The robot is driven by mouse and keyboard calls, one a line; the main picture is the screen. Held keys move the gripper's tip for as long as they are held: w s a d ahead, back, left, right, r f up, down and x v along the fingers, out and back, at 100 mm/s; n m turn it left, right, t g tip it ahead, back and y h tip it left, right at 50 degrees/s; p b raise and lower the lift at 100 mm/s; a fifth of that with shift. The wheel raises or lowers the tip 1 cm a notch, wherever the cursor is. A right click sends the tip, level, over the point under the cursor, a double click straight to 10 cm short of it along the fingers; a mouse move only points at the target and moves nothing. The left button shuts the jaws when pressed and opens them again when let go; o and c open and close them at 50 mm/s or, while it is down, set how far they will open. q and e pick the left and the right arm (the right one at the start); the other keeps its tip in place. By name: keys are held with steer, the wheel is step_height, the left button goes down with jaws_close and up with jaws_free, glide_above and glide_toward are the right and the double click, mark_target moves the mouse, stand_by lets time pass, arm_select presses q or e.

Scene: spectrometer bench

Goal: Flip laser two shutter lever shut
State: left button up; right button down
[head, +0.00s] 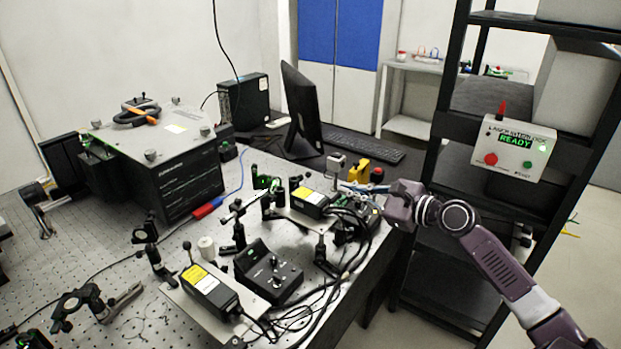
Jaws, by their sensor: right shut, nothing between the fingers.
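Two black laser boxes with yellow and white labels sit on metal plates on the optical bench. One laser box (212,291) is at the front, and the other laser box (308,203) is farther back, near the right edge. I cannot read which is laser two. A thin post with a black knob (187,247) stands by the front box. Small dark parts crowd the back box, and I cannot make out its shutter lever or the lever's position. My right gripper (347,186) is shut and empty, pointing left just right of and behind the back box. My left gripper is out of view.
A black controller box (268,273) with knobs sits between the lasers. Loose black cables (345,262) run along the right bench edge. A yellow block (359,172), monitor (302,110) and keyboard (362,146) are behind. A rack with a "READY" panel (515,148) stands right.

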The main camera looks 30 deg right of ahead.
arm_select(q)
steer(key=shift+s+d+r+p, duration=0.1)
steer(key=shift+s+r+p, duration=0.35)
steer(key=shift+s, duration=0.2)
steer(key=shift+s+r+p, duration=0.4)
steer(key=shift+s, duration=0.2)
arm_select(e)
steer(key=x, duration=0.9)
steer(key=shift+w, duration=0.2)
